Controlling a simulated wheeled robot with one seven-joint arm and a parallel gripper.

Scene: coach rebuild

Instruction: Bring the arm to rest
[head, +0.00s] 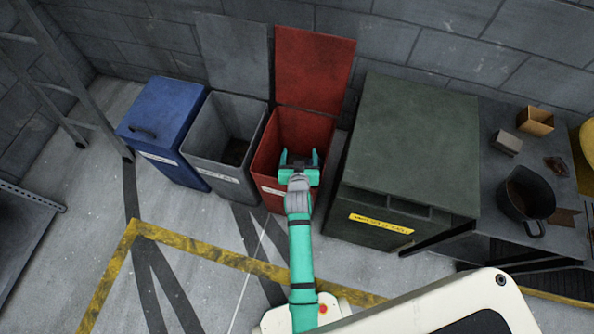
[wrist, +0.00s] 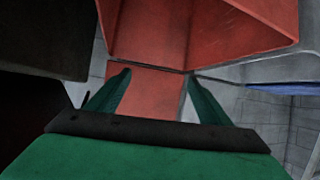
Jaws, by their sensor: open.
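My arm is green with grey joints and reaches forward from my base. My gripper (head: 299,158) is over the open mouth of the red bin (head: 265,163) in the head view. In the wrist view my gripper (wrist: 157,82) shows two green fingers spread wide apart with nothing between them. The red of the bin (wrist: 205,25) fills much of the wrist view beyond the fingers. The inside of the red bin is partly hidden by my gripper.
Left of the red bin stand an open grey bin (head: 222,130) and a closed blue bin (head: 165,110). A large dark green closed bin (head: 410,130) stands close on the right. Further right, a dark table (head: 490,185) holds a pot (head: 526,195) and small boxes. Yellow-marked floor (head: 210,252) in front is clear.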

